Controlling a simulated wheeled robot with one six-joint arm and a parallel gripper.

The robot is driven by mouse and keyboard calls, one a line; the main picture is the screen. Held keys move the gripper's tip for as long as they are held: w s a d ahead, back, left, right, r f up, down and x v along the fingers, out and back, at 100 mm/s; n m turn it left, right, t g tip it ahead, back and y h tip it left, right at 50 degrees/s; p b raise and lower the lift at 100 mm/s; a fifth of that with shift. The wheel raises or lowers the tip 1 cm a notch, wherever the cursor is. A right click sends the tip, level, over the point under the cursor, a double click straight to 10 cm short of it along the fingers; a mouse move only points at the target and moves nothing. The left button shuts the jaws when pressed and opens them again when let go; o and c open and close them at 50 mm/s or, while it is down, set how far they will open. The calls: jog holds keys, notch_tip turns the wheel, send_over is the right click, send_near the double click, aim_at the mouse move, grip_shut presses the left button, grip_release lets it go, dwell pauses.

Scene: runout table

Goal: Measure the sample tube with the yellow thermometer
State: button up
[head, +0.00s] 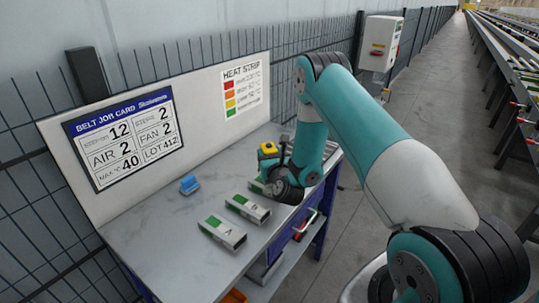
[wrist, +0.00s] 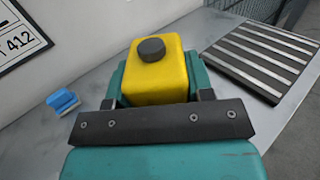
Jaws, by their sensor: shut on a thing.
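The yellow thermometer (head: 267,148) is a yellow block with a dark round knob on top. It fills the middle of the wrist view (wrist: 158,82). My gripper (head: 271,161) is shut on it, with a teal finger on each side, above the far part of the table. Several white and green rectangular tubes lie on the table: a near one (head: 222,232), a middle one (head: 248,208) and a farther one (head: 256,187) partly hidden by my gripper. I cannot tell which is the sample tube.
A small blue object (head: 189,185) sits on the grey table (head: 165,215), near the back board. A dark striped rack (wrist: 264,58) lies to the right in the wrist view. A job card (head: 124,136) and heat strip chart (head: 245,87) are on the board.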

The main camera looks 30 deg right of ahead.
aim_at(269, 145)
jog(key=shift+s+f+b, duration=0.1)
jog(key=shift+f+b, duration=0.6)
jog(key=shift+b, duration=0.55)
dwell(2.4)
jog(key=shift+r+p, duration=2.15)
jog(key=shift+r, duration=1.55)
jog(key=shift+f+b, duration=0.8)
jog(key=shift+b, duration=0.05)
jog(key=shift+r, duration=0.1)
